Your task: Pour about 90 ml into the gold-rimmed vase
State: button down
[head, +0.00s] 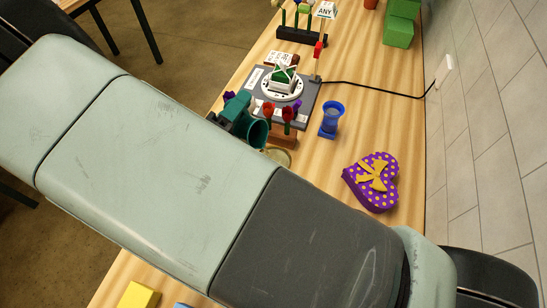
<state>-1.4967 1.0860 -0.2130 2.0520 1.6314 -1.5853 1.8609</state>
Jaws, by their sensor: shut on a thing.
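A dark green vessel (257,133) with a round open mouth shows just past the edge of my arm in the head view. It looks tilted, with its mouth toward the lower right. A round gold-coloured rim (284,154), likely that of the gold-rimmed vase, shows just below and right of that mouth. The rest of this vase is hidden behind my arm. I cannot tell whether any liquid is running or how full the vase is.
A blue cup (332,118) stands right of the vase. A purple heart-shaped box (372,181) lies farther right. Behind is a grey board (309,92) with a white round dial and red and purple flowers beside it. A black cable (385,91) runs to the wall. A yellow block (138,295) lies in front.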

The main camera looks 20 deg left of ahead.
jog(key=shift+s+d+r+m, duration=0.15)
jog(key=shift+d+m, duration=0.15)
jog(key=shift+d, duration=0.1)
jog(key=shift+s+d+r+m, duration=0.1)
jog(key=shift+d+m, duration=0.2)
jog(key=shift+d, duration=0.1)
jog(key=a+n, duration=0.1)
jog(key=w+a+f+n, duration=0.1)
jog(key=n, duration=0.1)
jog(key=a+n+y, duration=0.1)
jog(key=a, duration=0.1)
jog(key=shift+w+f+n, duration=0.15)
jog(key=shift+f+n, duration=0.05)
jog(key=shift+n, duration=0.1)
jog(key=shift+w+a+r+n+y, duration=0.1)
jog(key=shift+a+n+y, duration=0.2)
jog(key=shift+n, duration=0.5)
jog(key=shift+w+a+r+n+y, duration=0.15)
jog(key=shift+a+n, duration=0.25)
jog(key=shift+n, duration=0.4)
jog(key=shift+a+f+n, duration=0.25)
jog(key=shift+f+n, duration=0.15)
jog(key=shift+f, duration=0.05)
